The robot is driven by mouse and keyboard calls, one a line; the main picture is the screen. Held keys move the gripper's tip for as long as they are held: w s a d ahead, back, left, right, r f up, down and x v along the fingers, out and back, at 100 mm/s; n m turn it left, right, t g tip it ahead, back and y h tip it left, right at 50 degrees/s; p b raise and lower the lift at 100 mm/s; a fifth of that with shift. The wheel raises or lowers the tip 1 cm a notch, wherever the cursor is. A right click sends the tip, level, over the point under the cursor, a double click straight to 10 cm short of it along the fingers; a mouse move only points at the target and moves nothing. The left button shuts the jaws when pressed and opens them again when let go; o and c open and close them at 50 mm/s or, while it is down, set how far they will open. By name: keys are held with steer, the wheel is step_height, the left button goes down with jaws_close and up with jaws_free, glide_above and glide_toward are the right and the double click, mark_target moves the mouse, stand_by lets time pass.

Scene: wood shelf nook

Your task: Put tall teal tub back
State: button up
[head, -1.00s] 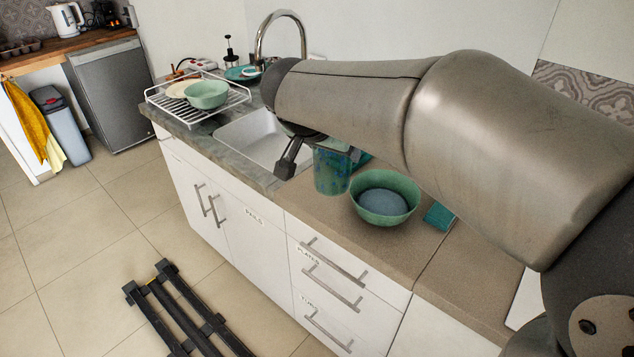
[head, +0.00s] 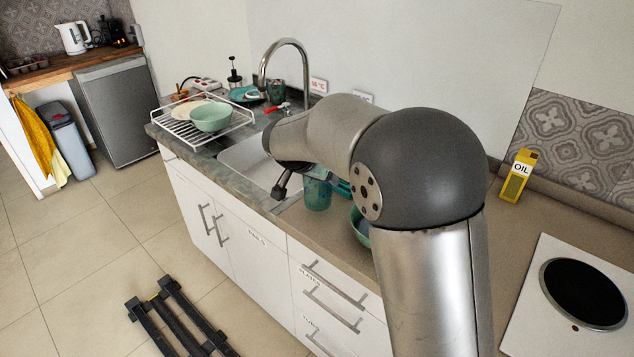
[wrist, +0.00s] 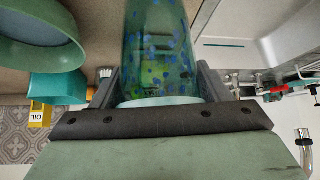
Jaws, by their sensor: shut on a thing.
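The tall teal tub (head: 317,192) is speckled with blue and green. In the head view it shows beside the sink, partly behind my arm. In the wrist view the tub (wrist: 160,45) fills the space between the two fingers of my gripper (wrist: 158,85), which is shut on it. A pale rim or base edge shows at its near end. In the head view one dark finger (head: 281,188) shows left of the tub; the other is hidden. I cannot tell whether the tub touches the counter.
A green bowl (head: 359,228) stands close right of the tub, mostly behind my arm; a teal block (wrist: 58,88) shows near it. The sink (head: 245,160) lies left, with a faucet (head: 285,45) and dish rack (head: 190,130) beyond. An oil carton (head: 519,176) and hob (head: 585,290) are right.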

step_height(320, 180, down, 3)
steer(key=shift+w+f, duration=0.1)
steer(key=shift+f, duration=0.05)
steer(key=shift+f+b, duration=0.25)
steer(key=shift+b, duration=0.1)
steer(key=o, duration=1.2)
steer(key=shift+r, duration=0.1)
steer(key=shift+r+p, duration=0.1)
steer(key=shift+p, duration=0.2)
